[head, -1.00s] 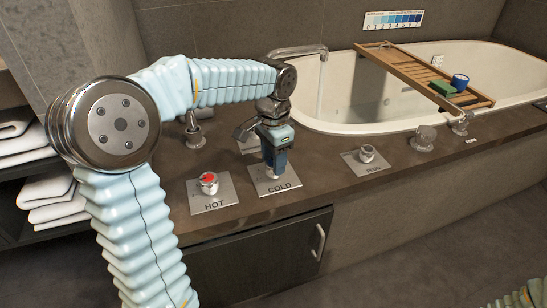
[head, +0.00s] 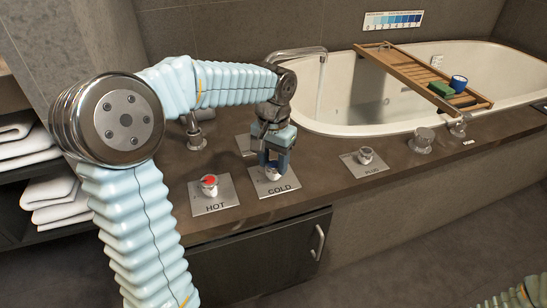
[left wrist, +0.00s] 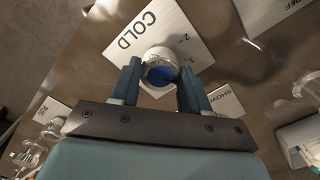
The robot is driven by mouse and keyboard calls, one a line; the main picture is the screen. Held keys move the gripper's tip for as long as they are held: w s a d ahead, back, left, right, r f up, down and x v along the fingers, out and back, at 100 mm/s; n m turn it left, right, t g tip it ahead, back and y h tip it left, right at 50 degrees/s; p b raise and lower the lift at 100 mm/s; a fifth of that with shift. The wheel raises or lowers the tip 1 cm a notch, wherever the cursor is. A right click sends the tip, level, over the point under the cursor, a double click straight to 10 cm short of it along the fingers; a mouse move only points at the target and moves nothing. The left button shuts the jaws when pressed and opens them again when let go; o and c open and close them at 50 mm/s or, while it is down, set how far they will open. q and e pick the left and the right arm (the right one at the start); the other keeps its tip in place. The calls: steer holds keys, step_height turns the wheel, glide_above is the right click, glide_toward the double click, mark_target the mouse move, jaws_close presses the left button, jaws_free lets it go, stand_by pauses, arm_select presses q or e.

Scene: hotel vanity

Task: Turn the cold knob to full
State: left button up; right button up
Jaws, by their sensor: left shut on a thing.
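The cold knob (head: 272,176) is a white round knob on a square plate (head: 284,189) labelled COLD, on the brown deck of the tub. In the left wrist view its blue cap (left wrist: 160,76) shows, with a dark mark at the right and the scale marks 1 and 2 on the plate (left wrist: 178,22) beside it. My left gripper (head: 274,168) points down over the knob. It is shut on the knob, one finger on each side. The fingers hide part of the knob in the head view. My right gripper is out of view.
The red-capped HOT knob (head: 209,185) stands just left. The PLUG knob (head: 365,155) is to the right. A metal spout (head: 300,52) reaches over the white tub (head: 370,105), with a pale stream below it. A wooden tray (head: 415,72) spans the tub.

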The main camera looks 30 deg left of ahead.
mark_target(274, 165)
arm_select(q)
steer(key=n+p, duration=0.1)
steer(key=n, duration=0.5)
steer(key=shift+r+n, duration=0.1)
steer(key=shift+n, duration=0.2)
steer(key=n+p, duration=0.1)
steer(key=n, duration=0.4)
steer(key=shift+n, duration=0.4)
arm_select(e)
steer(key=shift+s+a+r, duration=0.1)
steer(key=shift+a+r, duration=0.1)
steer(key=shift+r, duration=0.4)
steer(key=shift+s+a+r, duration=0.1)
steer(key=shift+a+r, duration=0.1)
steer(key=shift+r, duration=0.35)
arm_select(q)
steer(key=o, duration=1.1)
steer(key=shift+c, duration=0.2)
step_height(274, 165, up, 14)
steer(key=p, duration=0.2)
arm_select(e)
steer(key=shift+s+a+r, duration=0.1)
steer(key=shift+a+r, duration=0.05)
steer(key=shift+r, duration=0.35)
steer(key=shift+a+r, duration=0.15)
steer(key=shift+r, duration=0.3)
arm_select(q)
steer(key=shift+f, duration=0.2)
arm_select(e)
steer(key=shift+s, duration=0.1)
